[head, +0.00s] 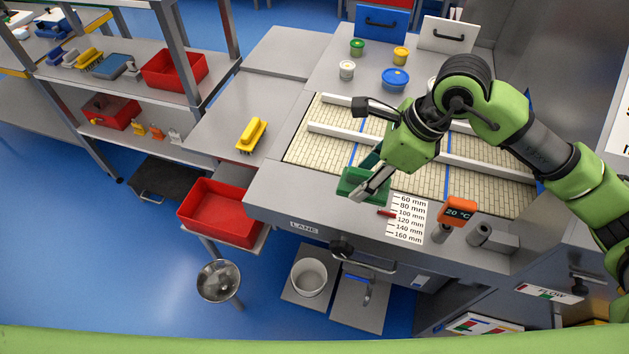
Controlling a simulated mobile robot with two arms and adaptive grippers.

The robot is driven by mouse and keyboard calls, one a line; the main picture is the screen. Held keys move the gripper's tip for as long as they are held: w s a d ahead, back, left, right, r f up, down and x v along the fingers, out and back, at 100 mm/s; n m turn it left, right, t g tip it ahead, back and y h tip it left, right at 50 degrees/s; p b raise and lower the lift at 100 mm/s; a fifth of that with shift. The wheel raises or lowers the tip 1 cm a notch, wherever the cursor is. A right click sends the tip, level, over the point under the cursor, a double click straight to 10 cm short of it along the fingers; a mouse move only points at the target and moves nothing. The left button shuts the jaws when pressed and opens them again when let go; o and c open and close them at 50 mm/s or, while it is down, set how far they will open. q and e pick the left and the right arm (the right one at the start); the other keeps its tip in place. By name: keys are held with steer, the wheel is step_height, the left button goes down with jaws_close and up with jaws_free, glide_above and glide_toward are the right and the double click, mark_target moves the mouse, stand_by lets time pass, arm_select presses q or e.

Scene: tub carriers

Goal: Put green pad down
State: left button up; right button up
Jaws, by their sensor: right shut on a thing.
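The green pad (354,187) is a small dark green block with a raised part at its back. It is at the front edge of the grey bench, left of the printed millimetre scale. My right gripper (372,184) comes down from the upper right and is shut on the pad. A pale finger crosses the pad's right side and hides part of it. I cannot tell whether the pad touches the bench top. My left gripper is not in view.
A tiled lane (325,150) with white rails lies behind the pad. A millimetre scale (408,215), a small red piece (386,213) and an orange temperature display (458,211) are to the right. A yellow brush (252,134) and red tub (217,212) are left. The bench's front-left strip is clear.

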steer(key=w+a+f, duration=0.2)
steer(key=a, duration=0.1)
steer(key=w+a+f+b, duration=0.1)
steer(key=w+a+f, duration=0.1)
steer(key=a+f, duration=0.1)
steer(key=w+a+f+b, duration=0.1)
steer(key=w+a+f, duration=0.1)
steer(key=a, duration=0.1)
steer(key=shift+f, duration=0.25)
steer(key=shift+w+a+f+b, duration=0.35)
steer(key=shift+f+b, duration=0.1)
steer(key=shift+f, duration=0.15)
steer(key=f, duration=0.2)
steer(key=f+b, duration=0.1)
steer(key=shift+a+f, duration=0.2)
steer(key=shift+a, duration=0.05)
steer(key=shift+w, duration=0.1)
steer(key=shift+f, duration=0.1)
steer(key=shift+f, duration=0.15)
steer(key=o, duration=1)
